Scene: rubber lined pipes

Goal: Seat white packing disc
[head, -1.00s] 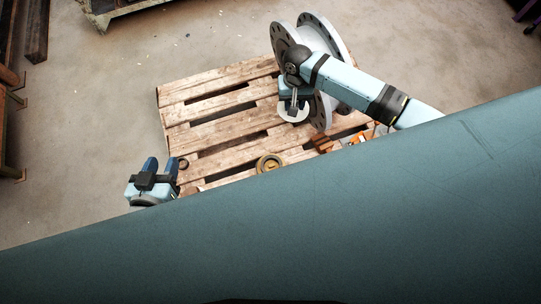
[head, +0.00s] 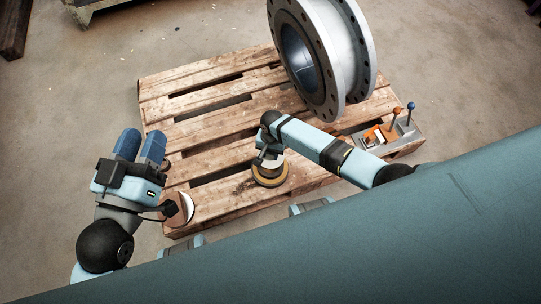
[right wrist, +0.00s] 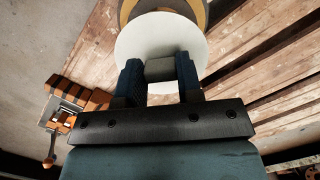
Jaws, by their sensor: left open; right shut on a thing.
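My right gripper (right wrist: 160,75) is shut on the grey block-shaped handle (right wrist: 160,69) of the white packing disc (right wrist: 160,37). In the right wrist view the disc covers much of a brass-coloured ring (right wrist: 203,13). In the head view my right gripper (head: 268,158) is above this ring (head: 270,181), which lies on the pallet. The arm hides most of the disc there, and I cannot tell whether disc and ring touch. My left gripper (head: 140,146) is open and empty at the pallet's left edge, its blue fingers apart.
The wooden pallet (head: 215,142) has gaps between its boards. A large grey flanged pipe (head: 325,60) stands at its back right. A tray with orange parts and levers (head: 385,133) is at the right. A pale round disc (head: 180,208) shows beside my left wrist. Bare boards lie between the grippers.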

